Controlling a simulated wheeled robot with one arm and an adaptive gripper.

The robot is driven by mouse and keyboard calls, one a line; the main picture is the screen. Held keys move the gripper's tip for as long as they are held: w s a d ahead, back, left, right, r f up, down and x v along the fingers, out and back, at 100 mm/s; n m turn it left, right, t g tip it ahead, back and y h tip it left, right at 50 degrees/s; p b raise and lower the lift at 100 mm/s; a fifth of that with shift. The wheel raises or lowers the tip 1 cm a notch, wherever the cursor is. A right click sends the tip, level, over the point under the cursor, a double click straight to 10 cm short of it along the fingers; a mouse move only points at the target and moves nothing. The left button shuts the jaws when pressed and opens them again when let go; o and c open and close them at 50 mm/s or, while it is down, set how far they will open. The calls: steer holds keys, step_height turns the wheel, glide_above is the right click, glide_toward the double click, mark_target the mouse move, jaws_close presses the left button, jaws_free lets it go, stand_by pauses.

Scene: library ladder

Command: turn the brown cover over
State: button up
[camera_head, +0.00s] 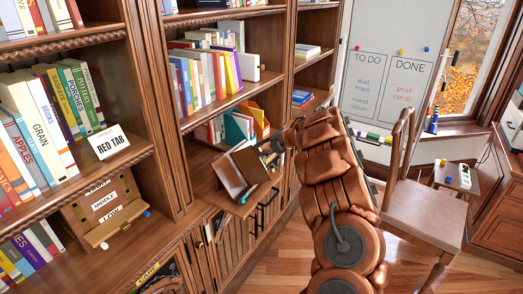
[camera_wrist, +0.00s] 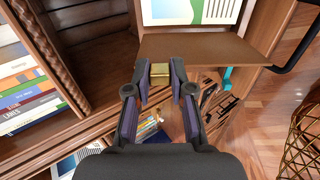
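The brown cover (camera_head: 230,176) stands open at an angle, like one leaf of a book, at the edge of the middle bookcase's ledge in the head view. In the wrist view the brown cover (camera_wrist: 205,48) is a flat panel across the upper middle, with a gold tab (camera_wrist: 160,73) at its near edge. In the head view my arm hides part of the gripper (camera_head: 272,150) beside the cover.
Shelves of books (camera_head: 205,80) stand behind and to the left. A wooden box with label cards (camera_head: 104,208) lies on the left ledge. A chair (camera_head: 425,213) stands at the right, near a whiteboard (camera_head: 385,75). Wooden floor (camera_head: 285,255) is clear below my arm.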

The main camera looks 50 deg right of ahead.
steer(key=o, duration=0.5)
steer(key=v, duration=1.2)
stand_by(0.4)
